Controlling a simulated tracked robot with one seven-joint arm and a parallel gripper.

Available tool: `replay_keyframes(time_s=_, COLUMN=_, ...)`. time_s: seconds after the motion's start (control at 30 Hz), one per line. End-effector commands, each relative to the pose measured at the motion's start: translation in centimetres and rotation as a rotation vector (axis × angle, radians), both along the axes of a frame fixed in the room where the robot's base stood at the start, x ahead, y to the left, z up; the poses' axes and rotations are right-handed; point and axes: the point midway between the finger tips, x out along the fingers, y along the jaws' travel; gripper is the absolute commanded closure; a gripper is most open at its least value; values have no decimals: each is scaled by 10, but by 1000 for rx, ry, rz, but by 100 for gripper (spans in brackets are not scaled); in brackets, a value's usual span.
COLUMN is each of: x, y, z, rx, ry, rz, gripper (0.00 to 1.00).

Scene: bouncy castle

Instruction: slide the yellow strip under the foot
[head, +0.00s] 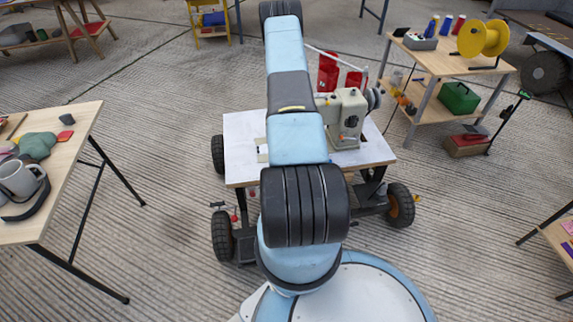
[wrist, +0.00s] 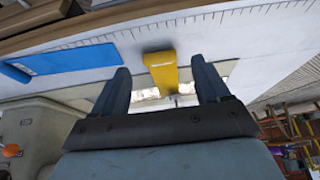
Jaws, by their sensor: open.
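The yellow strip (wrist: 160,72) lies on the white tabletop in the wrist view, between the two dark fingers of my gripper (wrist: 162,66). The fingers stand apart on either side of it, and no contact shows. The cream sewing machine (head: 345,112) stands on a wheeled table in the head view; part of its body shows at the left of the wrist view (wrist: 35,128). Its foot cannot be made out in either view. In the head view my arm hides my gripper and the strip.
The wheeled table has a white top (head: 242,135). A flat blue piece (wrist: 70,62) lies left of the strip in the wrist view, near a printed ruler scale. A wooden table (head: 75,135) with a mug stands left; a shelf unit (head: 435,62) with a yellow reel stands right.

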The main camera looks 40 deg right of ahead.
Motion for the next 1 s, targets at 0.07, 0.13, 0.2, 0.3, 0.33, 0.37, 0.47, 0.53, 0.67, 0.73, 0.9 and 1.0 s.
replay_keyframes(time_s=0.07, x=-5, y=3, z=14, rx=0, ry=-1, rz=-1, gripper=25)
replay_keyframes(time_s=0.13, x=-10, y=5, z=25, rx=-1, ry=-1, rz=-1, gripper=25)
replay_keyframes(time_s=0.2, x=-15, y=8, z=37, rx=-1, ry=-1, rz=-1, gripper=25)
replay_keyframes(time_s=0.3, x=-22, y=12, z=52, rx=0, ry=0, rz=-1, gripper=25)
replay_keyframes(time_s=0.33, x=-24, y=14, z=57, rx=0, ry=0, rz=-1, gripper=25)
replay_keyframes(time_s=0.37, x=-26, y=14, z=61, rx=0, ry=0, rz=-1, gripper=25)
replay_keyframes(time_s=0.47, x=-32, y=18, z=75, rx=0, ry=0, rz=-1, gripper=25)
replay_keyframes(time_s=0.53, x=-35, y=20, z=83, rx=0, ry=0, rz=-1, gripper=25)
replay_keyframes(time_s=0.67, x=-40, y=23, z=93, rx=0, ry=0, rz=-1, gripper=25)
replay_keyframes(time_s=0.73, x=-42, y=24, z=97, rx=1, ry=1, rz=0, gripper=25)
replay_keyframes(time_s=0.9, x=-43, y=25, z=100, rx=1, ry=1, rz=0, gripper=25)
replay_keyframes(time_s=1.0, x=-43, y=25, z=100, rx=1, ry=1, rz=0, gripper=25)
